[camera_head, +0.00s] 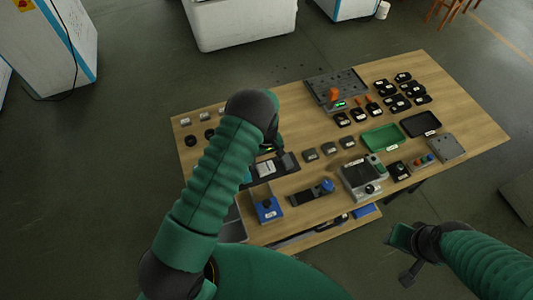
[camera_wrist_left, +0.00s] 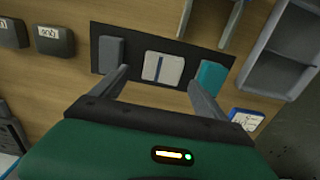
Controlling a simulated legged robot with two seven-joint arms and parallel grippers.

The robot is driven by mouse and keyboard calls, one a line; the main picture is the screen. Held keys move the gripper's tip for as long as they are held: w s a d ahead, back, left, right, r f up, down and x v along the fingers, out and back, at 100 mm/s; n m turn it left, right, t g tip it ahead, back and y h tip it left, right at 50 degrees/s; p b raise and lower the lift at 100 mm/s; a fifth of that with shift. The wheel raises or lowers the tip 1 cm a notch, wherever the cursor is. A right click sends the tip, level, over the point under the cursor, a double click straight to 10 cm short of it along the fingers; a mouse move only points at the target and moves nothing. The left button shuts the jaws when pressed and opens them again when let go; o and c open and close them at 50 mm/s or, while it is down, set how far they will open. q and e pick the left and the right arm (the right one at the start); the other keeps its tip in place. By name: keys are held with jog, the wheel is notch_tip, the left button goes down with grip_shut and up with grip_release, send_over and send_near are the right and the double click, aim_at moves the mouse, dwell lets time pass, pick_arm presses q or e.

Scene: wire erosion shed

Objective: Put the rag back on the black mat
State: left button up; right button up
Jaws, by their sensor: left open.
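The black mat (camera_wrist_left: 141,57) lies on the wooden table; part of it shows in the head view (camera_head: 257,180) beside my left arm. A pale folded cloth with a dark blue stripe, which looks like the rag (camera_wrist_left: 155,68), appears to lie on the middle of the mat. A grey block (camera_wrist_left: 111,50) and a teal block (camera_wrist_left: 209,76) sit either side of it. My left gripper (camera_wrist_left: 163,90) is open, its fingers apart and nothing seen between the tips, facing the mat. In the head view my left forearm hides most of this gripper. My right gripper (camera_head: 403,255) is off the table's front edge.
Grey open bins (camera_wrist_left: 280,75) stand near the mat in the wrist view. A green tray (camera_head: 382,138), a dark tray (camera_head: 421,124), a grey device (camera_head: 360,178) and a blue-based part (camera_head: 268,210) also crowd the table. Bare wood shows at the far right.

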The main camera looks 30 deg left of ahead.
pick_arm(q)
notch_tip(320, 180, up, 7)
jog(key=b, duration=0.1)
notch_tip(320, 180, up, 7)
jog(key=m, duration=0.2)
send_over(266, 165)
jog(key=s+d, duration=0.2)
jog(key=s, duration=0.2)
jog(key=s+d+r+m+t, duration=0.1)
jog(key=s+d+r+m, duration=0.1)
jog(key=s, duration=0.5)
jog(key=s+d+r+m+t+b, duration=0.1)
jog(key=s+d+r+m, duration=0.1)
jog(key=s+r+m, duration=0.2)
jog(key=s+m, duration=0.1)
jog(key=s, duration=0.2)
jog(key=shift+s+d+r+m+t+b, duration=0.25)
jog(key=shift+s+r+m+t+b, duration=0.05)
jog(key=shift+r, duration=0.05)
pick_arm(e)
jog(key=x, duration=0.2)
jog(key=shift+s+a+f, duration=0.1)
jog(key=shift+s+f, duration=0.15)
jog(key=shift+f, duration=0.25)
pick_arm(q)
jog(key=shift+s, duration=0.1)
